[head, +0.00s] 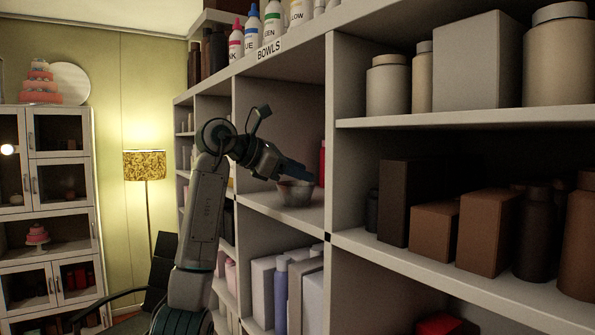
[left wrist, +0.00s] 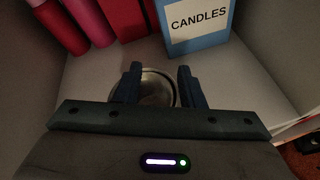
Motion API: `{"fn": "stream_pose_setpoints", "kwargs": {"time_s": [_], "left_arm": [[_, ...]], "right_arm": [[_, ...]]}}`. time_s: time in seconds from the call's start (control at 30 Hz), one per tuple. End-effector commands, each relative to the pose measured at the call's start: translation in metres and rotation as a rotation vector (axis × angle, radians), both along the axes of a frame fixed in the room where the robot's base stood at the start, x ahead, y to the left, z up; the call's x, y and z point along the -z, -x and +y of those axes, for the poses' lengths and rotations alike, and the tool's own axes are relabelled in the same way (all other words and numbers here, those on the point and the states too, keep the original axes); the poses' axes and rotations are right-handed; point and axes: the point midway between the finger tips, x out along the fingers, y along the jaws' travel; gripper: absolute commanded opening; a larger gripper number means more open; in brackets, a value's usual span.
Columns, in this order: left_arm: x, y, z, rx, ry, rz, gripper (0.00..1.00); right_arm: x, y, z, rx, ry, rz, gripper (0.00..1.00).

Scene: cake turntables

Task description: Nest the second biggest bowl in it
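A metal-grey bowl (head: 294,194) stands on the middle shelf of the bay under the BOWLS label in the head view. It also shows in the left wrist view (left wrist: 158,88), partly hidden by the fingers and palm. My left gripper (head: 296,172) reaches into that bay, with its fingers at the bowl's rim. In the left wrist view its two dark fingers (left wrist: 160,85) stand apart with the bowl between and below them. I cannot tell whether they touch it, or whether other bowls lie inside it. My right gripper is in neither view.
A blue box labelled CANDLES (left wrist: 195,25) and red containers (left wrist: 122,18) stand behind the bowl. The upright divider (head: 326,130) closes the bay on the right. Boxes (head: 434,230) and jars fill the neighbouring shelves. A floor lamp (head: 145,165) stands at the back.

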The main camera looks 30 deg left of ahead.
Motion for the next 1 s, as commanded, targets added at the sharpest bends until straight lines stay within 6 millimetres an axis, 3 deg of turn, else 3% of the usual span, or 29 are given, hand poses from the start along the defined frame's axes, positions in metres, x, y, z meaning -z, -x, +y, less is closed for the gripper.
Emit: {"fn": "stream_pose_setpoints", "kwargs": {"time_s": [0.17, 0.3, 0.6, 1.0], "left_arm": [[-0.007, 0.0, 0.0, 0.0, 0.001, -0.002, 0.35], [-0.028, 0.0, 0.0, 0.0, 0.001, -0.003, 0.35], [-0.065, 0.0, -0.001, 0.001, 0.002, -0.002, 0.35], [-0.07, 0.0, 0.0, 0.0, 0.0, 0.0, 0.35]], "right_arm": [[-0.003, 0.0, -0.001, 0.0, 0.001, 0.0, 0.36], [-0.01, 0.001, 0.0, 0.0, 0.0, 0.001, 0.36], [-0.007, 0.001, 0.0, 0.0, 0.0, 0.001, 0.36], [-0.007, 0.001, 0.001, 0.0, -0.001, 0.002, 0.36]]}}
